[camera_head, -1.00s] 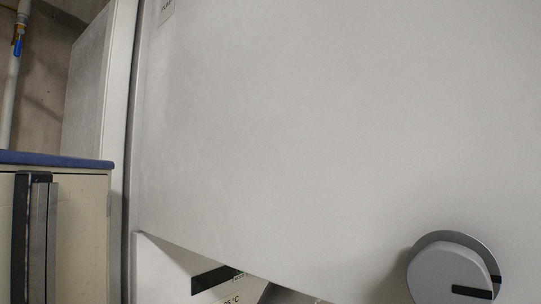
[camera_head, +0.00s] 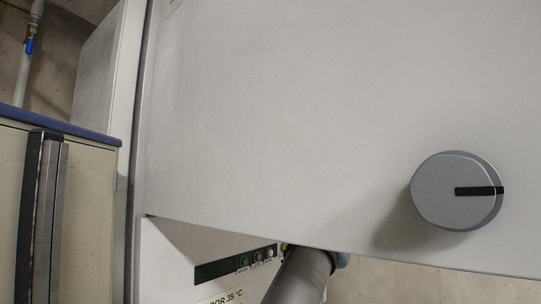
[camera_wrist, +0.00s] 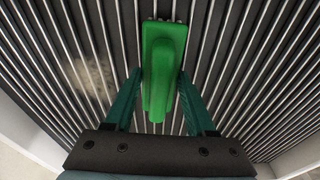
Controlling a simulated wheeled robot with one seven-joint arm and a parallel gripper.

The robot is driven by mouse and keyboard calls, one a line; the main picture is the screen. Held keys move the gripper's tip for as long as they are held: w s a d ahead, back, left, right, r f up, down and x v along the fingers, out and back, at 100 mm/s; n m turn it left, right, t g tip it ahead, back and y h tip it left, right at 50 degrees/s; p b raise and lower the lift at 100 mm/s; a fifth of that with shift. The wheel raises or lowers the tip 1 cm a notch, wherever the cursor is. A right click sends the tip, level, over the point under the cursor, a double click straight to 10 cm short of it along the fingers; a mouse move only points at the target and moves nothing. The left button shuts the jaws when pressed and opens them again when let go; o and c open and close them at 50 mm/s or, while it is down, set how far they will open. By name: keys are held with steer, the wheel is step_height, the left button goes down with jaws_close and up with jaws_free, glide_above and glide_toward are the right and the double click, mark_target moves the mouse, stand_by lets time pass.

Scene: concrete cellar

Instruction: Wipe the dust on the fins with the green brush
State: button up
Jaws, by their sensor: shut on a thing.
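The green brush (camera_wrist: 165,57) is upright in the middle of the wrist view. My gripper (camera_wrist: 160,80) has its two teal fingers shut on it, one on each side. Behind it are the fins (camera_wrist: 225,50), a row of thin bright metal ridges with dark gaps. A pale brownish dust patch (camera_wrist: 90,77) lies on the fins left of the brush, apart from it. The brush's working end is hidden, so I cannot tell whether it touches the fins. The gripper and the brush do not show in the head view.
A large pale cabinet panel (camera_head: 300,110) with a grey round knob (camera_head: 455,190) fills the head view. Below it is a control strip with small buttons (camera_head: 245,261). A beige cupboard with a blue top (camera_head: 60,122) stands at the left. White side walls (camera_wrist: 30,140) flank the fins.

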steer(key=shift+s+a, duration=0.15)
steer(key=shift+a, duration=0.05)
